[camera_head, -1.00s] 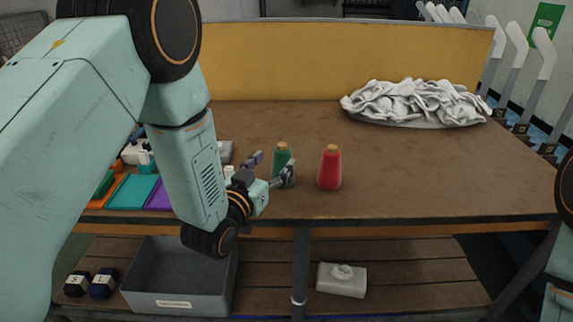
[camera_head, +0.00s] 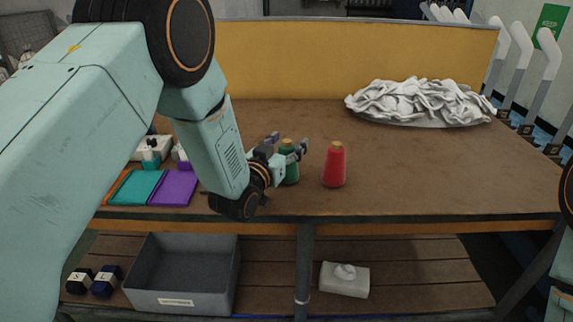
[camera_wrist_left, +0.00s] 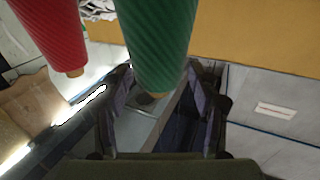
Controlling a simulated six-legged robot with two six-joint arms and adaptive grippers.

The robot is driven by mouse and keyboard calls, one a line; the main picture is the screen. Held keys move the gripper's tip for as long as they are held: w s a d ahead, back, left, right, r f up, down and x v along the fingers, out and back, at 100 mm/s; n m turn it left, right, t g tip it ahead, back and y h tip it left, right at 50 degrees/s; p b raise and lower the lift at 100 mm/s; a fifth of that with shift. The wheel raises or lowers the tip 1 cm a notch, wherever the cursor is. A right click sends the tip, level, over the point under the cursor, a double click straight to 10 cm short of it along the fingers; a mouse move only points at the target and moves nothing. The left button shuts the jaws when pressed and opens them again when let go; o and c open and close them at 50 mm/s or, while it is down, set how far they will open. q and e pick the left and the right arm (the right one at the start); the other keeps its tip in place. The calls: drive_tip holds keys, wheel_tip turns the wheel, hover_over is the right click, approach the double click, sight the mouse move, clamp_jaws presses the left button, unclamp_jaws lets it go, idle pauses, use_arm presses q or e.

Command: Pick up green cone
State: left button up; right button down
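The green cone (camera_head: 290,173) stands upright on the brown table, left of a red cone (camera_head: 334,165). My left gripper (camera_head: 288,144) is open at the green cone, its fingers spread to either side near the cone's top. The gripper hides part of the cone's body. In the left wrist view, the green cone (camera_wrist_left: 158,40) reaches down between the two fingertips (camera_wrist_left: 160,78); whether they touch it is unclear. The red cone (camera_wrist_left: 52,30) shows outside the fingers at the upper left. My right gripper is out of view.
A pile of white fabric (camera_head: 420,102) lies at the table's back right, before a yellow panel (camera_head: 340,60). Teal (camera_head: 137,187) and purple (camera_head: 174,188) flat pieces lie at the left. A grey bin (camera_head: 182,275) stands on the lower shelf. The table's right part is clear.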

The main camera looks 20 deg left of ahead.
use_arm(q)
drive_tip(key=shift+s+d+r, duration=0.1)
drive_tip(key=shift+s, duration=0.05)
drive_tip(key=c, duration=0.4)
clamp_jaws()
